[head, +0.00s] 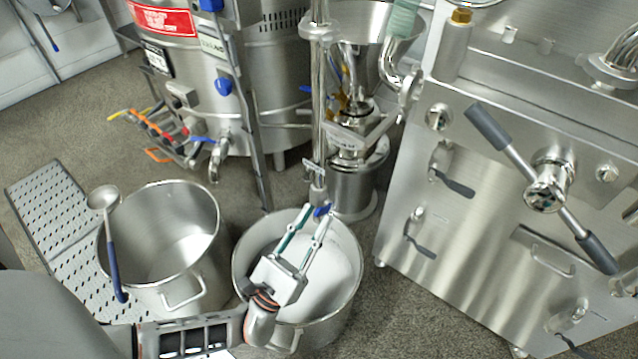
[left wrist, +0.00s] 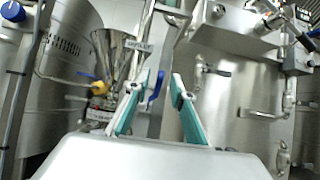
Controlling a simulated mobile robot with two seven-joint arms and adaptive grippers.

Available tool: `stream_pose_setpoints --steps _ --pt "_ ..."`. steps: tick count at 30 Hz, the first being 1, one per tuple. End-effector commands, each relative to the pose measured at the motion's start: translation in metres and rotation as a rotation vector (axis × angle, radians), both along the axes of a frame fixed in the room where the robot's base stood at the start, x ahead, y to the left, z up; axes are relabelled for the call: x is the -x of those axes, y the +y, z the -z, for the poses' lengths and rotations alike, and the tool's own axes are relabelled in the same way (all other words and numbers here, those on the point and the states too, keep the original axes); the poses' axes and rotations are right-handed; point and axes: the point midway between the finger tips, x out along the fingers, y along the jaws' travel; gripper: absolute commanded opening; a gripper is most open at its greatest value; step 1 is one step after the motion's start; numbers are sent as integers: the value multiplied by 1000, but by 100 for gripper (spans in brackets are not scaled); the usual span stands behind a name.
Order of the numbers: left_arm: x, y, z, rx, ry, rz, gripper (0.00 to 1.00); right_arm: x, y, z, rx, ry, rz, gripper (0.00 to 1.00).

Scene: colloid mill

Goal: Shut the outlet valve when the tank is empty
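A valve with a blue handle (head: 322,211) sits at the lower end of a steel pipe (head: 319,110), above a steel pot (head: 240,275) holding white contents (head: 335,265). My left gripper (head: 315,216) reaches over this pot, its fingers apart and its tips close to the blue handle. In the left wrist view the gripper (left wrist: 157,92) is open, and the blue handle (left wrist: 158,86) shows between the fingertips; I cannot tell whether they touch it. A large steel tank (head: 185,75) with a red label stands at the back left; its inside is hidden. My right gripper is out of view.
The mill's hopper (head: 357,45) is behind the pipe. A steel cabinet (head: 470,215) with a long crossbar handle stands at right. Bare floor shows at front right.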

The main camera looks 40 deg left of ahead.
Motion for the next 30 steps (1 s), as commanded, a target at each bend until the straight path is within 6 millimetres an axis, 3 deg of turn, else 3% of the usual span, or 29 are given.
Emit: stream_pose_setpoints --steps 6,12,26,28,30 --pt "38 1 29 1 6 1 24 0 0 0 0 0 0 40" --pt "64 2 47 1 4 0 24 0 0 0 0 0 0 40" --pt "75 2 54 1 1 1 24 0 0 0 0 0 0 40" --pt "74 2 52 1 -2 1 5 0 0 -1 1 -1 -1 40" --pt "69 2 42 1 -18 0 0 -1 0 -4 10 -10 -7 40"
